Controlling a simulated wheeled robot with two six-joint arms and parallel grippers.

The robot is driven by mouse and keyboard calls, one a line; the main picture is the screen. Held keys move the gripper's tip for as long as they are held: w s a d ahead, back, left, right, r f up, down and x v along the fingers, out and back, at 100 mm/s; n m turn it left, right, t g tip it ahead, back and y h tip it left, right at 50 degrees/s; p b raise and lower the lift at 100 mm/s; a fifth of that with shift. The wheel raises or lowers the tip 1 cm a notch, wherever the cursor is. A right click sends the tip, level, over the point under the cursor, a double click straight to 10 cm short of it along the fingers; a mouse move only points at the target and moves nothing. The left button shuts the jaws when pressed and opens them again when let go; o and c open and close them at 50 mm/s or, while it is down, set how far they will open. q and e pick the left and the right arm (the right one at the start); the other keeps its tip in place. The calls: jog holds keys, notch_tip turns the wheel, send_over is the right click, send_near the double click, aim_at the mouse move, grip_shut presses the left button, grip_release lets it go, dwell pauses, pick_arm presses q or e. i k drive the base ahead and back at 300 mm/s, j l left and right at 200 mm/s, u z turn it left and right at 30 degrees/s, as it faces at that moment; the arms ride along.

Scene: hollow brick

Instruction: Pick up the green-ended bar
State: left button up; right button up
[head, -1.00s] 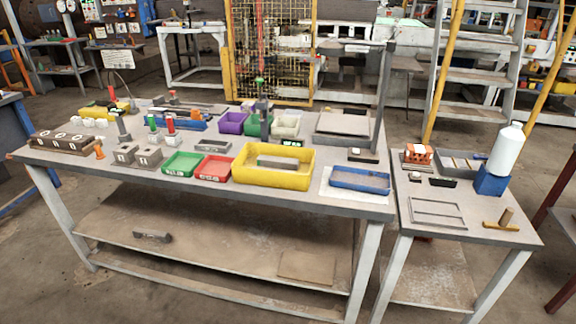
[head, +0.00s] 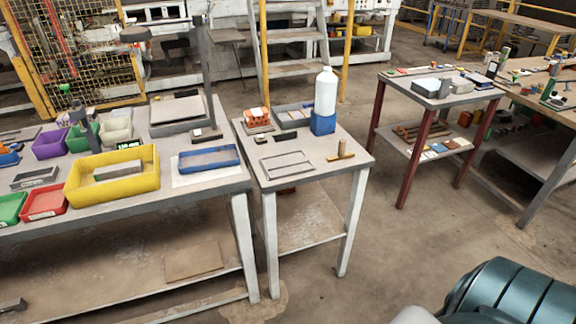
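I cannot make out a green-ended bar for certain in the head view. Small parts on the far right tables are too small to tell apart. Neither of my grippers is in view.
The left workbench (head: 215,180) holds a yellow bin (head: 115,190), a red bin (head: 45,202) and a blue tray (head: 208,169). A small table (head: 310,173) bears a hollow orange brick (head: 257,117) and a white bottle (head: 325,92). A red-legged table (head: 428,99) stands right. Floor between is clear.

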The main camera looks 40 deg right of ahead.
aim_at(128, 168)
jog(key=i+j+u, duration=0.3)
jog(key=j, duration=0.2)
jog(key=i+j+u, duration=0.25)
jog(key=i+j, duration=0.15)
